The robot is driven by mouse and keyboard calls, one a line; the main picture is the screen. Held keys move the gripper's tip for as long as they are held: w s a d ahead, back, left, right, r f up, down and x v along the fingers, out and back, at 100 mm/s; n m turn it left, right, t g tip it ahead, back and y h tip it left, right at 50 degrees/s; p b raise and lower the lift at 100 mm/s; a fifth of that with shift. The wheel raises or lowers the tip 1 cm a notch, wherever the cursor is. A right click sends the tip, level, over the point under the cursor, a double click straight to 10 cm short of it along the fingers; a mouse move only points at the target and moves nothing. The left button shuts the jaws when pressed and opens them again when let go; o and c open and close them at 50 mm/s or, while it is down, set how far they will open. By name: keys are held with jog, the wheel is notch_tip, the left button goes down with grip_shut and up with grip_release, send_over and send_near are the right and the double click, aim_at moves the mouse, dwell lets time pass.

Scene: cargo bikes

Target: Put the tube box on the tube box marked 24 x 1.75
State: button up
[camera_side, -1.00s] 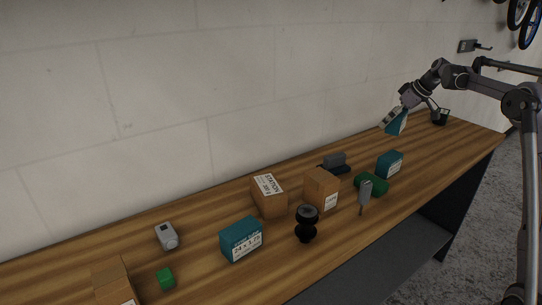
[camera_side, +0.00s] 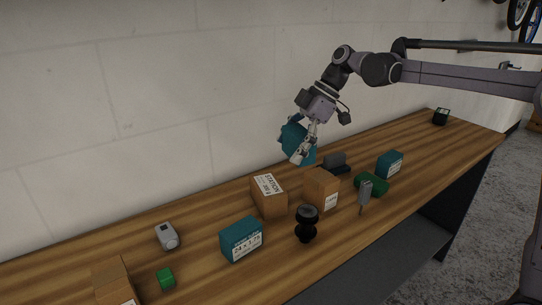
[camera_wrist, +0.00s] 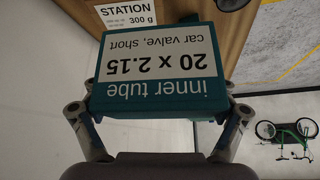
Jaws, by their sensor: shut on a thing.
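My gripper (camera_side: 301,156) is shut on a teal tube box (camera_side: 297,139) and holds it in the air above the back of the bench, over the cardboard boxes. In the wrist view the held box (camera_wrist: 158,75) shows a white label reading "inner tube 20 x 2.15, car valve, short", upside down, with a finger on each side. The tube box marked 24 x 1.75 (camera_side: 240,239) stands on the bench, left and in front of my gripper, teal with a white label. Its top is clear.
A cardboard box labelled STATION (camera_side: 268,197), another cardboard box (camera_side: 321,188) and a black round-topped object (camera_side: 306,223) stand right of the marked box. Another teal box (camera_side: 390,164) is farther right. A grey device (camera_side: 167,237) and green cube (camera_side: 165,278) lie left.

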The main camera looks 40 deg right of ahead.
jog(key=s+a+n+g, duration=0.1)
jog(key=s+a+n, duration=0.1)
jog(key=s+a, duration=0.35)
send_over(222, 234)
jog(key=d, duration=0.2)
jog(key=shift+y, duration=0.3)
jog(key=f, duration=0.6)
jog(key=shift+s+d+f, duration=0.15)
jog(key=shift+s+f, duration=0.05)
jog(key=shift+s, duration=0.05)
jog(key=shift+f, duration=2.05)
jog(key=o, duration=1.2)
jog(key=shift+f, duration=0.1)
